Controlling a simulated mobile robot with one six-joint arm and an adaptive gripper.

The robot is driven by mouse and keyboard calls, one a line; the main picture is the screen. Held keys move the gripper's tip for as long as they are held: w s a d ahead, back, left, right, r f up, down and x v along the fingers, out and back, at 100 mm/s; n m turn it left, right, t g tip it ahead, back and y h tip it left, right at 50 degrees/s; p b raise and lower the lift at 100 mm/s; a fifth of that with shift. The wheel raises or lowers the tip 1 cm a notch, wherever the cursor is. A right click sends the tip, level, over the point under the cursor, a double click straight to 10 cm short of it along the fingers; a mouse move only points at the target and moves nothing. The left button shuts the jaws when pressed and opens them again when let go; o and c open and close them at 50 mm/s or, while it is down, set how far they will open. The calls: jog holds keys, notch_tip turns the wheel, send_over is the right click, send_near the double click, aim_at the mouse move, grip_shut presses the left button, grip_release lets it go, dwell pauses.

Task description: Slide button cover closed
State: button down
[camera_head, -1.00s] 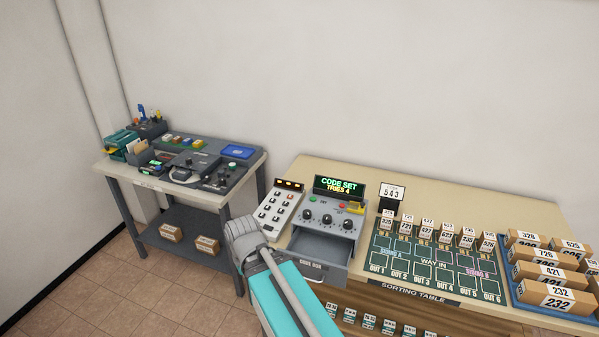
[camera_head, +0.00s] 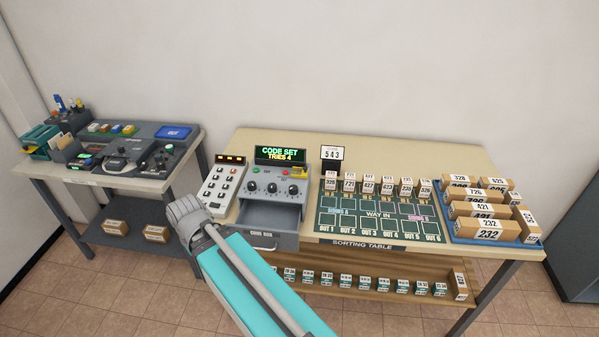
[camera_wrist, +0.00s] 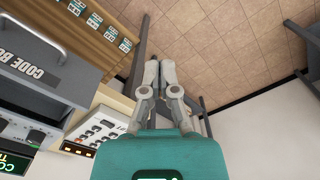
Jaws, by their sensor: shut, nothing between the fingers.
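The code box (camera_head: 230,188) stands on the sorting table, with a lit "CODE SET TRIES 4" display (camera_head: 280,155), three dark knobs and a green button. A small yellow piece with red beside it (camera_head: 296,172) sits at the panel's upper right. It may be the button cover; it is too small to tell whether it is open. The box's drawer (camera_head: 272,218) is pulled out. In the wrist view, my gripper (camera_wrist: 160,68) has its fingertips together with nothing between them, over the floor beside the keypad (camera_wrist: 98,130). My gripper is not discernible in the head view.
The sorting table (camera_head: 400,148) holds a green sorting board (camera_head: 375,226) with small numbered boxes and a blue tray (camera_head: 530,243) of parcels at right. A grey side table (camera_head: 150,184) with devices stands at left. The open drawer juts out at the front.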

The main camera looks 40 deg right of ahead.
dwell(0.3)
jog(key=c, duration=1.1)
grip_release()
jog(key=o, duration=0.4)
jog(key=shift+w+d+r, duration=0.25)
jog(key=shift+w+d, duration=0.1)
jog(key=shift+d, duration=0.1)
jog(key=shift+o, duration=0.8)
jog(key=w+d+r+p, duration=0.2)
jog(key=d, duration=0.3)
jog(key=w+d+r+t+p, duration=0.1)
jog(key=w+d+p, duration=0.1)
jog(key=d, duration=0.3)
jog(key=shift+w+r+y, duration=0.3)
jog(key=shift+w+r, duration=0.05)
jog(key=shift+w, duration=0.2)
jog(key=m+t+h+p, duration=0.1)
jog(key=t+p, duration=0.3)
jog(key=p, duration=0.5)
send_near(306, 167)
jog(key=w+v, duration=0.1)
jog(key=v, duration=0.4)
jog(key=shift+s+a+r, duration=0.1)
jog(key=shift+s+r, duration=0.1)
jog(key=shift+s, duration=0.05)
jog(key=shift+w+f+b, duration=0.1)
jog(key=shift+f+b, duration=0.05)
jog(key=shift+b, duration=0.15)
